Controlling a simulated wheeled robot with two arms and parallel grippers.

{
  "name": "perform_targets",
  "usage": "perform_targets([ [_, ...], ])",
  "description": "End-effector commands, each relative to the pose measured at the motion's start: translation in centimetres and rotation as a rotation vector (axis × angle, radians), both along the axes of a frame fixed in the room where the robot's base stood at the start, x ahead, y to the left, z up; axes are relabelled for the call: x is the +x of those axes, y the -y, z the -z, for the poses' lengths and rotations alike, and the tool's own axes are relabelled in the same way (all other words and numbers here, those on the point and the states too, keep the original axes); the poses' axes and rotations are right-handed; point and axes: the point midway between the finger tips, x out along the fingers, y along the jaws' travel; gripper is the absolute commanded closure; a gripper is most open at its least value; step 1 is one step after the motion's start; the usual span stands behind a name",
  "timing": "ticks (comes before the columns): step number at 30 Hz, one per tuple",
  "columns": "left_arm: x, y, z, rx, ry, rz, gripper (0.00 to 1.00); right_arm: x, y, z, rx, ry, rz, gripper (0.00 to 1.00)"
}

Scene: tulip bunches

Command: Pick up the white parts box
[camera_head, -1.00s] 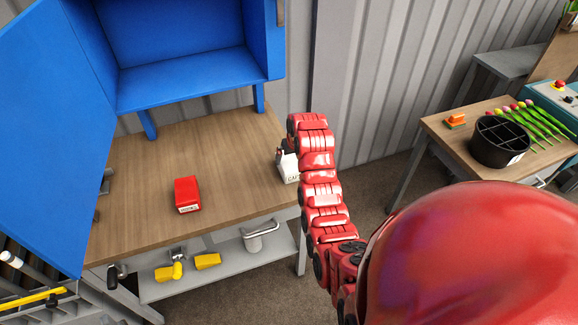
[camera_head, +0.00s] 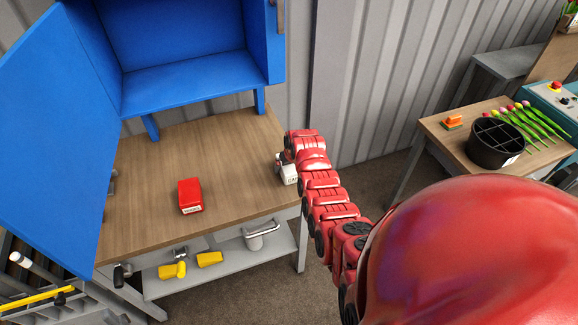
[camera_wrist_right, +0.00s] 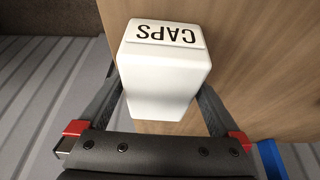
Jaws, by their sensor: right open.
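The white parts box (camera_head: 289,175), labelled CAPS, stands at the right edge of the wooden workbench, partly hidden by my right arm in the head view. In the right wrist view the white box (camera_wrist_right: 165,70) fills the middle, its label upside down. My right gripper (camera_wrist_right: 162,92) is open, with one dark finger on each side of the box. A clear grip on it does not show. In the head view the right gripper (camera_head: 284,160) is at the box and mostly hidden by my arm. My left gripper is not in view.
A red box (camera_head: 190,195) stands on the workbench (camera_head: 145,215), left of the white box. The blue cabinet (camera_head: 190,83) stands at the back with its door open. Yellow items (camera_head: 209,258) lie on the lower shelf. A right-hand table holds a black pot (camera_head: 494,148) and tulips (camera_head: 533,122).

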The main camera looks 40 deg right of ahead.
Motion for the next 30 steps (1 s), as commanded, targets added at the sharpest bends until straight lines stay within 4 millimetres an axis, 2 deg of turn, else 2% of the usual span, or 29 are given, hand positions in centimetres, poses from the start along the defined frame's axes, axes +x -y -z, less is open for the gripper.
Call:
perform_targets([
  [28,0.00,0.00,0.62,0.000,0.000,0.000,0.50,0.04,0.03,0.84,0.000,0.000,0.000,0.00],
  [29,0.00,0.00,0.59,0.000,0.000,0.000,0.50,0.03,0.04,0.81,0.000,0.000,0.001,0.02],
  [30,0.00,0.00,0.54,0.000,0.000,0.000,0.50,0.03,0.04,0.76,0.000,0.000,0.001,0.09],
])
